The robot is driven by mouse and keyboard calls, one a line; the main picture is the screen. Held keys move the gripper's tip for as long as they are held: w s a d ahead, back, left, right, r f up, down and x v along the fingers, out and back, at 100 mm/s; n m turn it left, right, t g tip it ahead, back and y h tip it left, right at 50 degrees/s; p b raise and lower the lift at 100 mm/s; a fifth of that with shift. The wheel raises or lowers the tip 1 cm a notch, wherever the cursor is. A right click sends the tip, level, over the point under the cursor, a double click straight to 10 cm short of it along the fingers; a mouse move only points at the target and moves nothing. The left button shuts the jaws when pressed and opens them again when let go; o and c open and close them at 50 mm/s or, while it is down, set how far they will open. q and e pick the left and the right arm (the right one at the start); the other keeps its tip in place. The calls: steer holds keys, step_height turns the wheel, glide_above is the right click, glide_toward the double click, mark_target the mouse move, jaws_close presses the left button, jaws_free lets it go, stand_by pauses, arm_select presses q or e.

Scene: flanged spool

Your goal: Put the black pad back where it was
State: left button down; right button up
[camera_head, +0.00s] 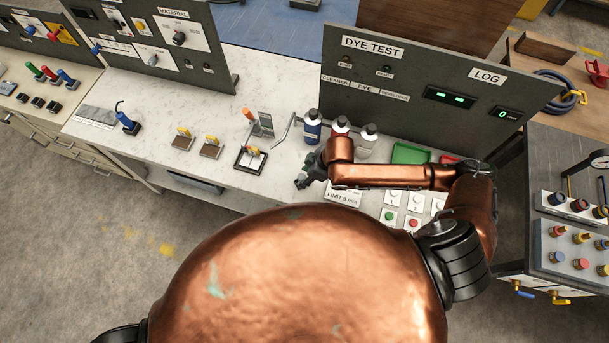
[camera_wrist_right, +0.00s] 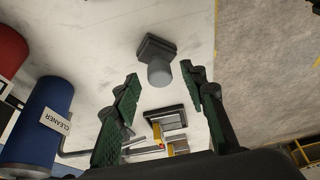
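A black square pad (camera_wrist_right: 148,48) with a pale grey round knob (camera_wrist_right: 160,73) shows in the right wrist view, just beyond my right fingertips. It appears to be on the pale bench top (camera_head: 275,85); in the head view I cannot tell it apart from my right gripper (camera_head: 305,178). The right gripper is open, its two green-lined fingers on either side of the knob's line, with nothing held. A black-framed tray (camera_head: 238,165) with a yellow-topped piece (camera_head: 253,152) stands left of it in the head view. My left gripper is not in view.
A blue cleaner bottle (camera_head: 312,130) and more bottles stand behind the right gripper. A bent grey rod (camera_head: 285,130) lies near them. Two yellow-topped blocks (camera_head: 210,147) sit further left. Push buttons (camera_head: 388,215) are at the right, below the dye test panel (camera_head: 400,75).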

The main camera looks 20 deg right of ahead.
steer(key=v, duration=1.1)
steer(key=shift+r, duration=0.35)
steer(key=shift+s+d, duration=0.1)
steer(key=shift+s, duration=0.05)
